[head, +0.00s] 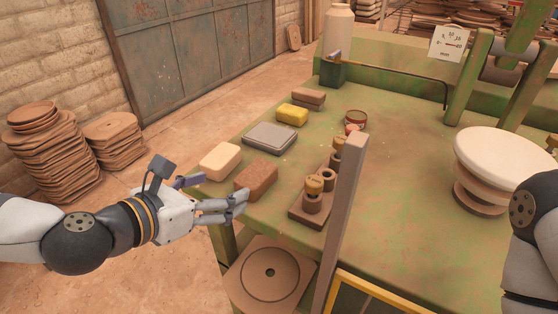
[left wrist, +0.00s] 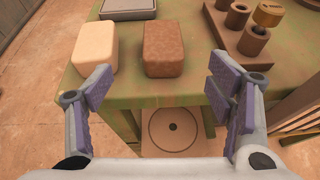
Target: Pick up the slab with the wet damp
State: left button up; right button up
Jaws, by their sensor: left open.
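A dark brown, mottled slab (head: 256,178) lies flat near the front left edge of the green bench. It also shows in the left wrist view (left wrist: 164,48), ahead of the jaws. A cream slab (head: 220,161) lies to its left, paler and plain; it shows in the left wrist view too (left wrist: 95,48). I cannot tell from colour alone whether the dark slab is wet. My left gripper (head: 218,193) is open and empty, just off the bench edge, with its fingers pointing towards the brown slab. My right gripper is out of view; only part of that arm shows.
A grey flat case (head: 270,138), a yellow block (head: 292,114) and brown bricks (head: 308,97) lie farther back. A wooden block with weights (head: 312,205) stands right of the slab, near an upright post (head: 345,220). A plate with a hole (head: 270,272) sits lower, in front.

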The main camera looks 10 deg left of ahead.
aim_at(253, 176)
pick_arm(q)
jog(key=b+x, duration=0.1)
jog(key=x, duration=1)
jog(key=shift+d+b, duration=0.3)
jog(key=shift+b, duration=0.1)
jog(key=shift+r, duration=0.2)
jog(key=c, duration=1.6)
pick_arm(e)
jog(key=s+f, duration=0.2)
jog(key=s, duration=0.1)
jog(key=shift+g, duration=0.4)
